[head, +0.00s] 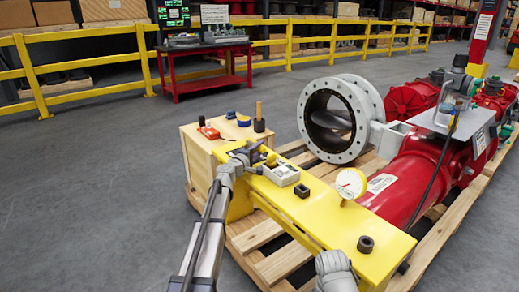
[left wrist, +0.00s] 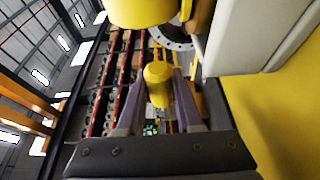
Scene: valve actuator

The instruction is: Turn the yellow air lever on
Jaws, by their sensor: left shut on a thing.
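The yellow air lever (left wrist: 158,82) has a rounded end and sits between the two fingers of my left gripper (left wrist: 158,95) in the left wrist view. The fingers touch it from both sides. In the head view the left gripper (head: 250,154) is at the grey and white valve unit (head: 281,174) on the yellow beam (head: 325,222). The lever is small there and partly hidden by the gripper, so its angle is hard to tell. My right gripper is not in view; only a grey part of my own arm shows at the bottom.
A pressure gauge (head: 350,184) stands on the beam. Behind are a large flanged valve (head: 308,152) and a red actuator (head: 408,180) on a pallet. Grey floor (head: 90,210) is clear at left.

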